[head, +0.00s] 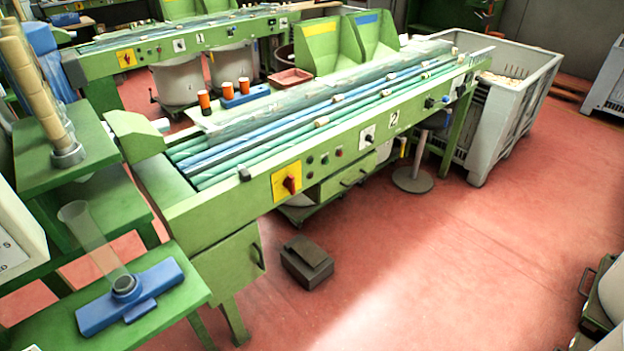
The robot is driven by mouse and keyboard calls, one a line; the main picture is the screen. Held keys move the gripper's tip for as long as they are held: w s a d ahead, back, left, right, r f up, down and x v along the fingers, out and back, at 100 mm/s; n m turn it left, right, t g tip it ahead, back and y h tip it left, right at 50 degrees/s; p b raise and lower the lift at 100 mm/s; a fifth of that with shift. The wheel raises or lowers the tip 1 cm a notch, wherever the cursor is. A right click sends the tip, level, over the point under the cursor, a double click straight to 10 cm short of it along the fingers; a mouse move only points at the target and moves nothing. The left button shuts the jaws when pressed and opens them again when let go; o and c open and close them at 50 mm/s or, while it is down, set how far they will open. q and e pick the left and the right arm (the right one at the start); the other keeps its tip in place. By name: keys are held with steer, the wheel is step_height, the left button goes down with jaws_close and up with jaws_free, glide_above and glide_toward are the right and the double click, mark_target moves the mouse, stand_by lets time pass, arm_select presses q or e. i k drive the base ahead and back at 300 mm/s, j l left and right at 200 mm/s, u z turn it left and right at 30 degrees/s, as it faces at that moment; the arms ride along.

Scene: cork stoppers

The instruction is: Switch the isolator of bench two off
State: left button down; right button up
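Bench two (345,143) is a long green sorting bench, with a white plate "2" (394,119) on its front. Its isolator (287,184) is a red rotary handle on a yellow plate, on the front panel towards the near left end. The handle looks roughly upright and slightly slanted, but its exact setting is too small to read. Nothing covers the isolator. Neither of my grippers is in the head view.
Bench one (220,37) behind has a similar yellow isolator plate (126,58). A dark foot pedal box (307,262) lies on the red floor below bench two. A green stand (178,318) with a blue tube holder (130,296) is near left.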

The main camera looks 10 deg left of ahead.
mark_target(290, 182)
steer(key=i+l, duration=0.3)
steer(key=i+l+u, duration=0.1)
steer(key=i+l, duration=0.15)
steer(key=l, duration=0.2)
steer(key=i+l, duration=0.3)
steer(key=l+u, duration=0.05)
steer(key=l, duration=0.05)
